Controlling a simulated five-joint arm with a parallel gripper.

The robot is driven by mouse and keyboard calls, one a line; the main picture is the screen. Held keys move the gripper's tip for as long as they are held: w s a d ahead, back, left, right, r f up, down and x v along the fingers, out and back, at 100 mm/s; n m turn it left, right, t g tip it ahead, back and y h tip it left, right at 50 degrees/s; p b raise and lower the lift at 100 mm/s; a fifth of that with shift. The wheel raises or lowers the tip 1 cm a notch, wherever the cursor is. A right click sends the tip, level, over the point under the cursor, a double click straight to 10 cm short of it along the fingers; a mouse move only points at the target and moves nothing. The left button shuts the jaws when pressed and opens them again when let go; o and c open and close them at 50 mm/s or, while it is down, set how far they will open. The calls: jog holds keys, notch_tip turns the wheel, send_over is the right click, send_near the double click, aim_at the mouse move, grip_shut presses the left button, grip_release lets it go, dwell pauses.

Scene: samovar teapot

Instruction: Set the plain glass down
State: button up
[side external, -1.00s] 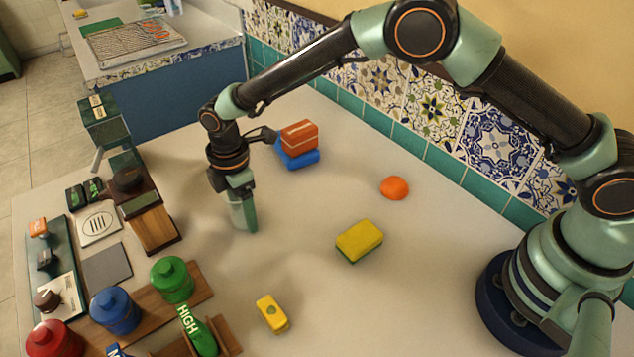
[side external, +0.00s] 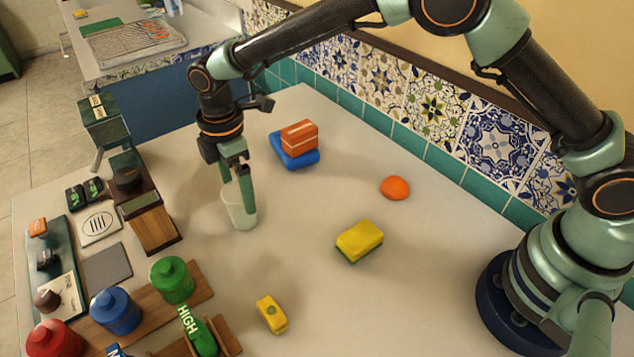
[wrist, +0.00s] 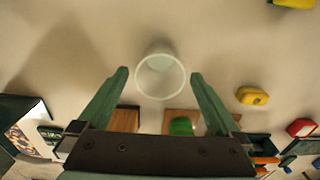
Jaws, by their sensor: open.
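The plain glass (side external: 238,210) is a clear, whitish tumbler standing upright on the pale counter. In the wrist view the glass (wrist: 161,75) shows its round rim and stands just beyond and between my fingertips. My gripper (side external: 237,178) is open above the glass, its green fingers pointing down, with the lower tips by the rim. In the wrist view my gripper (wrist: 158,73) has its two fingers spread wide, with a gap on each side of the glass. Whether the far fingertip still overlaps the glass is hard to tell in the side view.
Coloured canisters (side external: 172,280) stand at front left. Counter around the glass is clear.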

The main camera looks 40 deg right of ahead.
jog(key=s+d+r+m+t, duration=0.3)
jog(key=d+r+m, duration=0.5)
jog(key=d+r, duration=0.9)
jog(key=s+d+m+t, duration=0.2)
jog(key=s+d+m, duration=0.8)
jog(key=s, duration=0.3)
jog(key=shift+s+d+r+t, duration=0.3)
jog(key=shift+d+r, duration=0.1)
jog(key=shift+d, duration=0.1)
